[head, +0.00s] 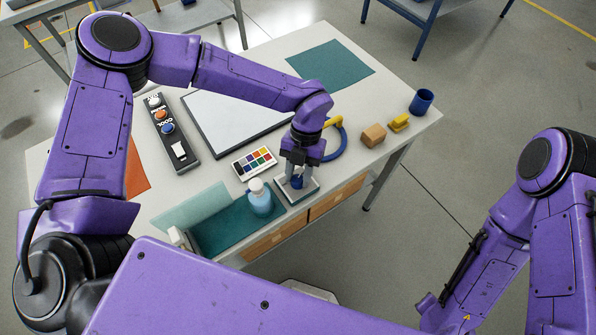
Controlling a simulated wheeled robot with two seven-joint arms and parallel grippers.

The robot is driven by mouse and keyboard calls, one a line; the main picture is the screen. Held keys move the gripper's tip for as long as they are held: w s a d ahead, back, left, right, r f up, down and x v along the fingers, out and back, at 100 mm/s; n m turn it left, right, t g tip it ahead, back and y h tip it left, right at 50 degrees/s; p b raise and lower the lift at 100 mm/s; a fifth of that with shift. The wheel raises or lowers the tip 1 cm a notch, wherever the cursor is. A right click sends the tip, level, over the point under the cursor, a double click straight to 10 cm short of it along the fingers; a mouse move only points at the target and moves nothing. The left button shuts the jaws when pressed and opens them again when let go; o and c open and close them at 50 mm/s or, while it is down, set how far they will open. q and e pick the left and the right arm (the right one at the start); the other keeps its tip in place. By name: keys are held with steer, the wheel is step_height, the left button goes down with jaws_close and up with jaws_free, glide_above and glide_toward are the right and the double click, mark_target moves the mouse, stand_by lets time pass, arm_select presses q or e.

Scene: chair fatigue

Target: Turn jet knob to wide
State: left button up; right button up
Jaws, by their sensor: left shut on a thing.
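My left gripper (297,177) points down at the table's front edge. Its fingers are shut on a small dark blue part (298,183), which looks like a knob, in a shallow pale square tray or housing (311,190). The fingers hide most of this blue part, and I cannot read any mark for jet or wide on it. A black control panel (177,149) with white, orange and blue knobs and a white switch lies to the left, apart from the gripper. My right arm shows at the right, but its gripper is out of view.
A blue ring-shaped thing (335,146), a tan block (374,135), a yellow item (400,123) and a blue cup (421,102) are to the right.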

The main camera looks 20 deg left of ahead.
arm_select(q)
steer(key=o, duration=1)
steer(key=shift+w+r, duration=0.25)
steer(key=shift+r, duration=0.1)
steer(key=b+v, duration=0.3)
steer(key=v, duration=0.6)
steer(key=shift+w+r, duration=0.1)
steer(key=shift+r, duration=0.3)
